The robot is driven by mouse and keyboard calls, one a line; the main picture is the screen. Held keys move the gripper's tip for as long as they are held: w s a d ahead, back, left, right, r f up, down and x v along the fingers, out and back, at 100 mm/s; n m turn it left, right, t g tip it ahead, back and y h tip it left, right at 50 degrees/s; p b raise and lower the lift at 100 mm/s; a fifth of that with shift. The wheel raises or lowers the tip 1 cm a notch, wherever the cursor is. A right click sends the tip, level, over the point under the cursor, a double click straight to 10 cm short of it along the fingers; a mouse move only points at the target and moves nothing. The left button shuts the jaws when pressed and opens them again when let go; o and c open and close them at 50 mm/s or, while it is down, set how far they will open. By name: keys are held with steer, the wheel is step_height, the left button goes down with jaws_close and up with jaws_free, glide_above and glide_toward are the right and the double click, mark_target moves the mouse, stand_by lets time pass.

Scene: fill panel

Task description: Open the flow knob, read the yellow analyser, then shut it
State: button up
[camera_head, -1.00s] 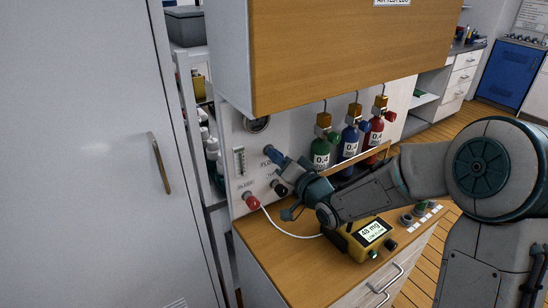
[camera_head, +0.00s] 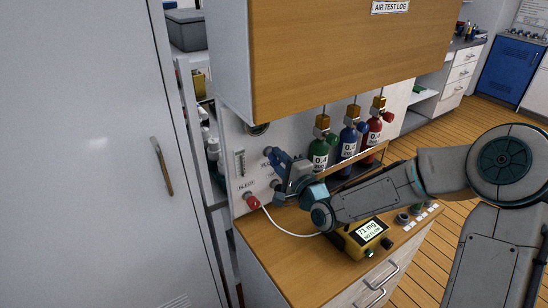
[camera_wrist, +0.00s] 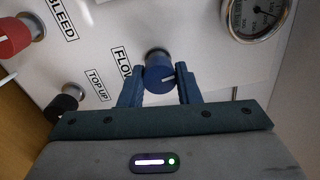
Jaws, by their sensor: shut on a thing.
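The blue flow knob (camera_wrist: 159,71) sticks out of the white panel beside a partly covered "FLOW" label, with a pale mark on its face. My gripper (camera_wrist: 158,80) has one finger on each side of it and is shut on it. In the head view, the knob (camera_head: 271,153) is at the panel and my gripper (camera_head: 278,160) reaches it from the right. The yellow analyser (camera_head: 352,243) stands on the wooden counter, partly behind my arm. Its lit screen (camera_head: 369,231) reads 71 mg, with a smaller line that looks like "NO FLOW".
A round gauge (camera_wrist: 257,14) is at upper right. A white tube (camera_head: 290,232) runs toward the analyser. Green (camera_head: 319,150), blue and red cylinders stand behind my arm. A wooden cabinet (camera_head: 330,55) overhangs.

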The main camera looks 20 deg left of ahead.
steer(key=shift+d+f+m, duration=0.15)
steer(key=shift+f+m, duration=0.2)
steer(key=shift+m, duration=0.45)
steer(key=o, duration=1)
steer(key=shift+d, duration=0.15)
steer(key=shift+c, duration=0.2)
steer(key=shift+r, duration=0.15)
steer(key=shift+a, duration=0.2)
steer(key=b+v, duration=0.5)
steer(key=v, duration=0.8)
steer(key=shift+s+d+b, duration=0.3)
steer(key=shift+b, duration=0.05)
